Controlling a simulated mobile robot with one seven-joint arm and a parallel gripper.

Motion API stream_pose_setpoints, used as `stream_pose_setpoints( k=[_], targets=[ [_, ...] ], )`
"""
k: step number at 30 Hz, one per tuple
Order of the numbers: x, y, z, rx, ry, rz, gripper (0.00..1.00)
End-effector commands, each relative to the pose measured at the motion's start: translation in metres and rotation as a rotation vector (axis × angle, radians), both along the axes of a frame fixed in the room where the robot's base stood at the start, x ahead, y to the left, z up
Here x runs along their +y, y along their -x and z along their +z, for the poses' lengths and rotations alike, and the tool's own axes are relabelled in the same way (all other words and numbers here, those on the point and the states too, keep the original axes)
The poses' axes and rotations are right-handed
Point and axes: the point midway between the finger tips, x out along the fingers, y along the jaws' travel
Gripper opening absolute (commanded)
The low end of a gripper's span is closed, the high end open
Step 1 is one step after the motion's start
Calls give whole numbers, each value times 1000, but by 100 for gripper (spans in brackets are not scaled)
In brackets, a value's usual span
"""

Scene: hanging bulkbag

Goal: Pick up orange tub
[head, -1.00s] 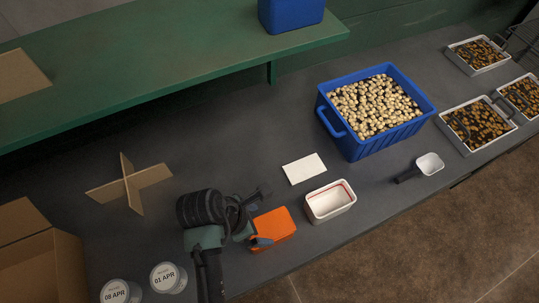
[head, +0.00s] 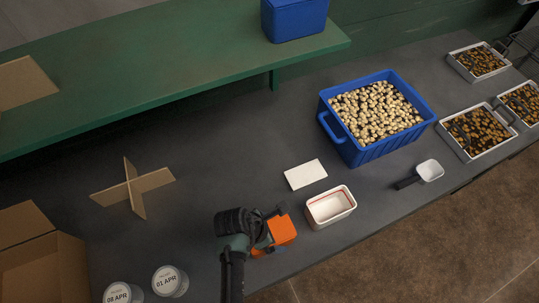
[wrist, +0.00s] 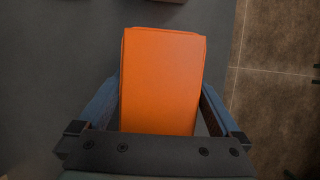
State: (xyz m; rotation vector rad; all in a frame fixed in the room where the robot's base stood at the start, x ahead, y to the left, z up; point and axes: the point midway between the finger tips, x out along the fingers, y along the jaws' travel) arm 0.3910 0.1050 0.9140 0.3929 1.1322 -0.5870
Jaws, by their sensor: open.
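The orange tub (head: 283,229) stands on the dark grey counter near its front edge, partly hidden by my arm in the head view. In the wrist view the orange tub (wrist: 162,80) fills the middle, seen from above. My gripper (wrist: 160,108) is open, with one finger along each side of the tub's near part. A small gap shows at the right finger; I cannot tell whether the left one touches. In the head view my gripper (head: 272,232) is at the tub, its fingers mostly hidden.
A white tub with a red line (head: 330,207) stands just right of the orange tub. A white card (head: 305,174), a scoop (head: 428,171) and a blue crate of pale pieces (head: 363,150) lie beyond. A cardboard divider (head: 132,187) and lidded pots (head: 169,280) are left. The counter's front edge is close.

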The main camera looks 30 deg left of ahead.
Motion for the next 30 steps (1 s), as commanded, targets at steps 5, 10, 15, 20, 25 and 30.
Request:
stream_pose_setpoints(
  k=[5,10,15,20,25,30],
  targets=[
    [0,0,0,0,0,0,100],
    [0,0,0,0,0,0,100],
    [0,0,-2,0,0,-1,100],
    [0,0,-4,0,0,-1,100],
    [0,0,-5,0,0,0,100],
    [0,0,-5,0,0,0,86]
  ],
)
